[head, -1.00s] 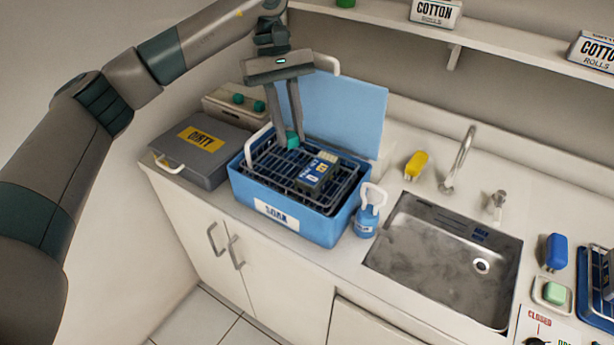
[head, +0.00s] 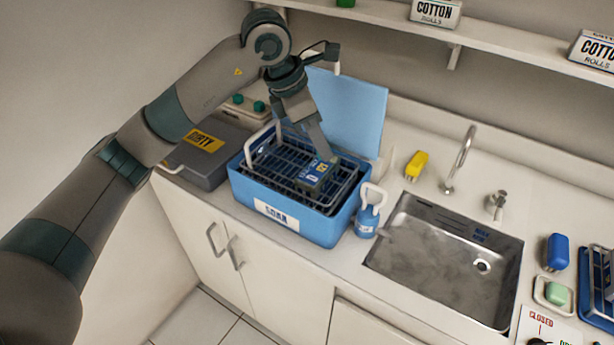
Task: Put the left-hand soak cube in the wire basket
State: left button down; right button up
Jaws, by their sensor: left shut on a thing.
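The blue soak tub (head: 255,203) stands on the counter with a dark wire basket (head: 262,165) inside it. A dark block with yellow and white labels (head: 314,177) sits on the basket's right part. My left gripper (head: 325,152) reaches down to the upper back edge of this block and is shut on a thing. The fingers overlap the block, and I cannot clearly tell the held soak cube apart from it. My right gripper is not in view.
A grey DIRTY case (head: 198,165) is left of the tub, and the tub's blue lid (head: 350,108) stands up behind it. A blue bottle (head: 368,215) is close by its right side. The sink (head: 435,255) and tap (head: 462,155) are further right.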

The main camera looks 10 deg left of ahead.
pick_arm(q)
jog(key=n, duration=0.1)
jog(key=d+n+t+y, duration=0.1)
jog(key=n, duration=0.3)
jog(key=shift+d+r+t, duration=0.25)
jog(key=shift+d+t, duration=0.05)
jog(key=n, duration=0.1)
jog(key=n+y, duration=0.1)
jog(key=n, duration=0.1)
jog(key=shift+d+r+n+t+y, duration=0.25)
jog(key=shift+n+t+y, duration=0.05)
jog(key=shift+n+t, duration=0.1)
jog(key=shift+a, duration=0.1)
jog(key=shift+w+a+f, duration=0.1)
jog(key=shift+a+f, duration=0.1)
jog(key=shift+a, duration=0.05)
jog(key=p, duration=0.5)
send_over(288, 171)
jog(key=f, duration=0.6)
jog(key=shift+d, duration=0.25)
jog(key=shift+a+f, duration=0.25)
jog(key=shift+f, duration=0.05)
jog(key=shift+f, duration=0.1)
